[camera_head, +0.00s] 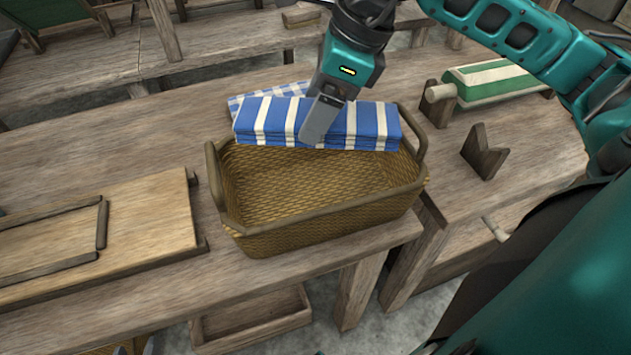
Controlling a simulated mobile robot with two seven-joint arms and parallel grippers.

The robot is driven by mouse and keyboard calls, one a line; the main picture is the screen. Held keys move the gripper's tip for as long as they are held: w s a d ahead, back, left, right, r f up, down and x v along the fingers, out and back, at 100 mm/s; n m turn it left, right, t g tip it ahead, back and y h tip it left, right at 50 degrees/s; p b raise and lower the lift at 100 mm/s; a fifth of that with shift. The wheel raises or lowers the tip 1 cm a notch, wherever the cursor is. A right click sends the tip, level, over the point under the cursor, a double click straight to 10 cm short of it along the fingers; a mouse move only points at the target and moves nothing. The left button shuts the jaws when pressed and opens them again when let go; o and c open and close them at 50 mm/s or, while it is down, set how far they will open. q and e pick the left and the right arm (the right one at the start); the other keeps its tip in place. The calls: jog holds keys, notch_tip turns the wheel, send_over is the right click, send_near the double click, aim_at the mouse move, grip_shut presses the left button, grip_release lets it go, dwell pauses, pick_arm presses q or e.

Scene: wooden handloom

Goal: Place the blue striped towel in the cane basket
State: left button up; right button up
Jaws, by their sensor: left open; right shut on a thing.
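The folded blue and white striped towel (270,120) is at the far side of the cane basket (320,228). My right gripper (322,122) reaches in from above and is shut on the towel near its middle. The towel's front edge covers much of the basket's far rim. I cannot tell whether the towel touches the rim or hangs above it. The basket is open, upright and looks empty, with a handle at each end.
A blue checked cloth (238,101) shows partly behind the towel. Wooden frames (100,225) lie left of the basket. A green and white striped roll (490,84) and a notched wooden block (484,152) are at the right. The table's front edge is close to the basket.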

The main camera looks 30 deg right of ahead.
aim_at(350, 133)
notch_tip(350, 133, down, 16)
jog(key=shift+r+b, duration=0.1)
jog(key=shift+b, duration=1.05)
jog(key=o, duration=1)
jog(key=shift+o, duration=0.2)
jog(key=shift+p+v, duration=0.7)
jog(key=shift+v, duration=5.4)
